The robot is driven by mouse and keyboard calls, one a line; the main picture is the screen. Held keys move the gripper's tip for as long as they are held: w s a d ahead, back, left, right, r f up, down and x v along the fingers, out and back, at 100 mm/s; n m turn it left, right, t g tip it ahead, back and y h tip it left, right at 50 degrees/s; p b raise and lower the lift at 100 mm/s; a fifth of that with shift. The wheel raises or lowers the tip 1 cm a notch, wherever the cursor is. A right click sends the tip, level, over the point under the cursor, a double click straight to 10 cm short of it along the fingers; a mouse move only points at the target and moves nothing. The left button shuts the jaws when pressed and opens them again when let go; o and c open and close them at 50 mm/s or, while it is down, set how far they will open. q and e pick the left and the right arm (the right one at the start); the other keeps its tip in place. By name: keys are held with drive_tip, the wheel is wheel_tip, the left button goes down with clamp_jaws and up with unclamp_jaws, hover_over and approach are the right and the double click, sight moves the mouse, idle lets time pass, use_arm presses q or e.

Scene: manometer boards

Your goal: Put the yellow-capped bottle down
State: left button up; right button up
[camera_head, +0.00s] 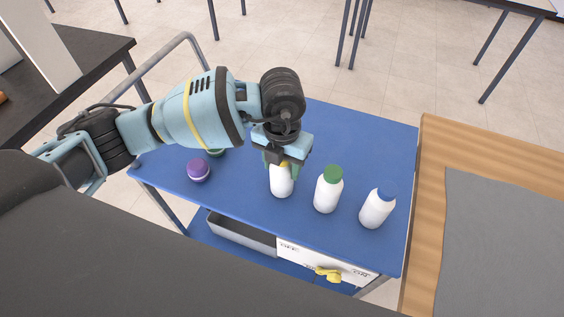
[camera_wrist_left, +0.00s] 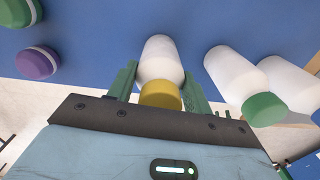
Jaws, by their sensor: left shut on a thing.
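The yellow-capped bottle (camera_head: 282,183) is white and upright over the blue table. My left gripper (camera_head: 284,160) comes down on it from above and is shut on it near the cap. In the left wrist view the bottle (camera_wrist_left: 160,60) and its yellow cap (camera_wrist_left: 160,95) sit between the two green fingers of my left gripper (camera_wrist_left: 160,85). I cannot tell whether the bottle's base touches the table. My right gripper is not in view.
A green-capped bottle (camera_head: 328,190) and a blue-capped bottle (camera_head: 377,206) stand to the right on the blue table (camera_head: 370,140). A purple-lidded jar (camera_head: 198,170) stands to the left, with a green lid (camera_head: 216,153) partly hidden behind my arm. A wooden table (camera_head: 430,200) adjoins at right.

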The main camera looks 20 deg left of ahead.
use_arm(q)
drive_tip(key=shift+f, duration=0.15)
drive_tip(key=o, duration=1.2)
drive_tip(key=shift+c, duration=0.2)
wheel_tip(320, 180, up, 12)
drive_tip(key=shift+r+p, duration=0.2)
drive_tip(key=shift+p, duration=0.1)
